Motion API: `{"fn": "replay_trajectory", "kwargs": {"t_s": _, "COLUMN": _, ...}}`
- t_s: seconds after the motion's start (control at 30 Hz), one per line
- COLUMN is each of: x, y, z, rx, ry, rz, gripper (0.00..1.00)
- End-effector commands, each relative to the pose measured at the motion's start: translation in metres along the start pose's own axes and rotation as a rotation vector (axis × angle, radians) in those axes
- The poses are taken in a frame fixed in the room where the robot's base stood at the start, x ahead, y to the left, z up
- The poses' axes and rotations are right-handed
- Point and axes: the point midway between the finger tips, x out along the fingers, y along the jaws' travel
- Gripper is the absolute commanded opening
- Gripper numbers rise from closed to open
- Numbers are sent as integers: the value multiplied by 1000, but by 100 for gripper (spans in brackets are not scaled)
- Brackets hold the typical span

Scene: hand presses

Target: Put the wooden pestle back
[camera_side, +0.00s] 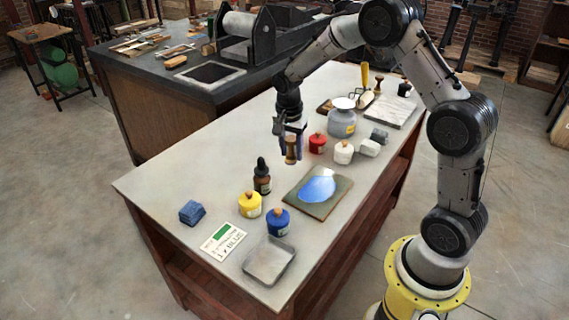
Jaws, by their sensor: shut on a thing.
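My gripper (291,153) points down above the middle of the pale worktable, shut on the wooden pestle (291,150). The pestle is small and tan-brown, roughly upright between the fingers, and the fingers hide part of it. It appears to be above the tabletop, behind and left of a dark square slab (334,207) with a glossy blue puddle (318,189). I cannot tell exactly how high its lower end is.
A dropper bottle (262,178), yellow jar (250,205) and blue jar (278,222) stand left of the slab. A red jar (317,143), white jar (343,152) and grey scale (342,122) stand right of my gripper. A metal tray (270,262) lies in front.

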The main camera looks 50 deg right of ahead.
Motion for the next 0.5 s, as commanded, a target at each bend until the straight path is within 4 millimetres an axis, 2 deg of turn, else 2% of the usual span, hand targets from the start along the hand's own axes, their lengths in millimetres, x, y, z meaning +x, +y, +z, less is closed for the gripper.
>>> {"fn": "replay_trajectory", "kwargs": {"t_s": 0.1, "x": 19, "y": -14, "z": -5, "rx": 0, "ry": 0, "rz": 0, "gripper": 0}}
{"fn": "replay_trajectory", "kwargs": {"t_s": 0.2, "x": 28, "y": -21, "z": -8, "rx": 0, "ry": 1, "rz": -3, "gripper": 0}}
{"fn": "replay_trajectory", "kwargs": {"t_s": 0.37, "x": 35, "y": -26, "z": -9, "rx": 0, "ry": 1, "rz": -3, "gripper": 0}}
{"fn": "replay_trajectory", "kwargs": {"t_s": 0.5, "x": 50, "y": -29, "z": -9, "rx": 0, "ry": 0, "rz": 1, "gripper": 0}}
